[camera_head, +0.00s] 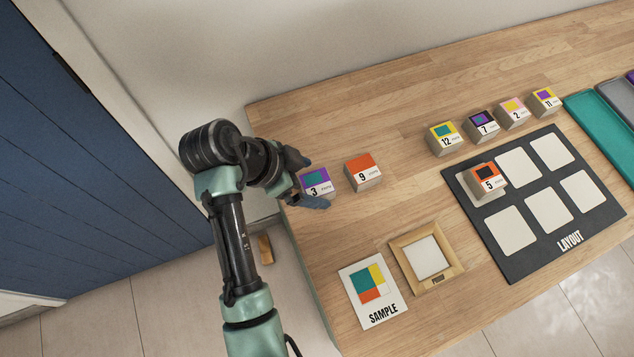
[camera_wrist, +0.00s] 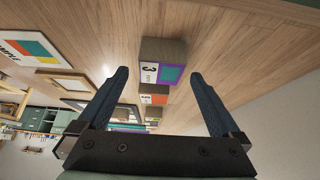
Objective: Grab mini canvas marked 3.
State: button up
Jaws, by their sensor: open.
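The mini canvas marked 3 (camera_head: 316,183) is a small block with a purple and teal face. It stands at the left end of the wooden table. My gripper (camera_head: 308,182) is open around it in the head view, one finger on its far side and one on its near side. In the wrist view the canvas marked 3 (camera_wrist: 162,66) lies ahead between the two spread fingers (camera_wrist: 158,85), with gaps on both sides. I see no contact. The arm hides part of the table's left edge.
The sample card (camera_head: 373,314) and a wooden frame (camera_head: 454,262) lie nearer the front. The black layout board (camera_head: 497,237) holds canvas 5 (camera_head: 487,181). Canvases 12, 7, 2 and 11 stand behind it.

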aim_at(318, 182)
jog(key=shift+x, duration=1.4)
jog(key=c, duration=1.4)
jog(key=shift+o, duration=0.2)
